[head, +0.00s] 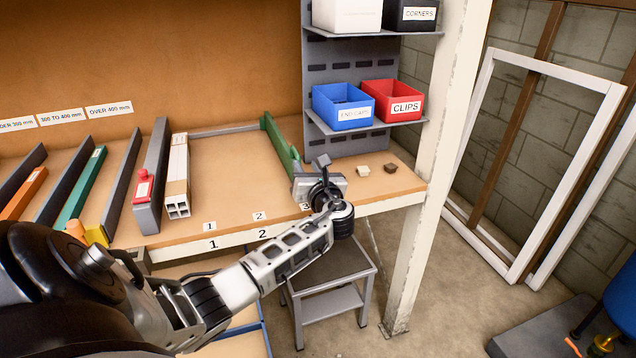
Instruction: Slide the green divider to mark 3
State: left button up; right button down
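The green divider (278,142) stands on the wooden shelf (235,180) and runs from the back wall toward the front edge, on the right side of the wide bay. Number marks 1 (209,226) and 2 (259,216) show along the shelf front, repeated on the front edge. A further mark (305,206) is mostly hidden by my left gripper. My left gripper (321,168) is at the front end of the green divider. Its fingers are small and overlap the divider's end, so I cannot tell whether they are open or touching it. My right gripper is out of view.
White profiles (177,178) and a grey divider with a red block (143,188) stand left of the bay. Two small blocks (376,169) lie right of my gripper. Bins (342,106) hang above; a white post (440,150) stands right; a grey stool (330,300) is below.

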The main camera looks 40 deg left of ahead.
pick_arm(q)
jog(key=v, duration=0.8)
jog(key=shift+d, duration=0.25)
jog(key=shift+s, duration=0.15)
jog(key=s+d+f+n+t+h, duration=0.1)
jog(key=s+d+f+n+h, duration=0.3)
jog(key=d+f+h, duration=0.35)
jog(key=s+d+f+n+t+h, duration=0.1)
jog(key=s+d+f+n+h, duration=0.3)
jog(key=d+f, duration=0.55)
jog(key=s+d+f+n+h, duration=0.2)
jog(key=s+d+n+h, duration=0.5)
jog(key=s+d+n, duration=0.5)
jog(key=n, duration=0.3)
jog(key=shift+d+h, duration=0.15)
jog(key=shift+h, duration=0.1)
